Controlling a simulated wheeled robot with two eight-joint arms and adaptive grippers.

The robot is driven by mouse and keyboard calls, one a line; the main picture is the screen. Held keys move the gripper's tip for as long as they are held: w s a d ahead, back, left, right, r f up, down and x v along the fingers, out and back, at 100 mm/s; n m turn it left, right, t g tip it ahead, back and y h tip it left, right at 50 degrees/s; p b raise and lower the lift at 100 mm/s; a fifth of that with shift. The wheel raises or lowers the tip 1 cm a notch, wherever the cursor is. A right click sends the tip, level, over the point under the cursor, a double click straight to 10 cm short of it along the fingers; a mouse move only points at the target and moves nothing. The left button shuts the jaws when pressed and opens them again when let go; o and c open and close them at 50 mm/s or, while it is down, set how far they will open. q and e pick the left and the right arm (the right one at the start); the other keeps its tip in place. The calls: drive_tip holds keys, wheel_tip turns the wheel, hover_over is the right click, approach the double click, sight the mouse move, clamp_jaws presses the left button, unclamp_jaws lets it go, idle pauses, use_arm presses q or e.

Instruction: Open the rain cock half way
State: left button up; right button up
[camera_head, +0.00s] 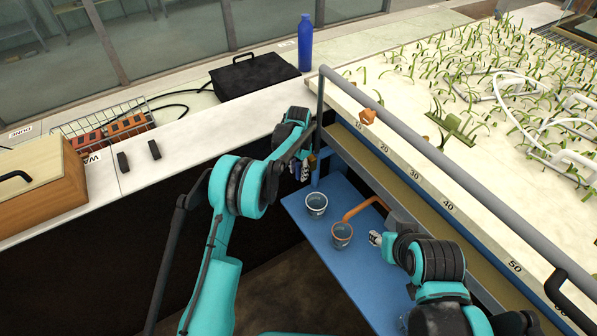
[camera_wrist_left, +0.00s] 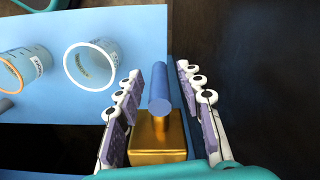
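A brass block with a blue rod, which looks like the rain cock (camera_wrist_left: 158,95), sits between the fingers of my left gripper (camera_wrist_left: 158,72) in the left wrist view. The fingers stand apart on either side of the blue rod, with gaps showing, so the gripper is open.
A white-rimmed cup (camera_head: 316,204) and an orange-rimmed cup (camera_head: 342,235) stand on the blue shelf (camera_head: 300,222). The orange pipe (camera_head: 365,208) ends above the second cup. A grey rail (camera_head: 440,160) runs along the planted flume bed. A blue bottle (camera_head: 305,45) stands behind.

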use_arm(q)
clamp_jaws()
drive_tip(key=shift+s+d+g+h, duration=0.1)
drive_tip(key=shift+s+g+h, duration=0.05)
drive_tip(key=shift+g+h, duration=0.35)
drive_tip(key=shift+s+d+g+h, duration=0.1)
drive_tip(key=shift+g+h, duration=0.2)
drive_tip(key=shift+g, duration=0.3)
unclamp_jaws()
drive_tip(key=shift+r, duration=0.1)
drive_tip(key=v, duration=0.3)
drive_tip(key=s+d+v, duration=0.1)
drive_tip(key=v, duration=0.5)
drive_tip(key=shift+s+r, duration=0.3)
drive_tip(key=shift+r, duration=0.3)
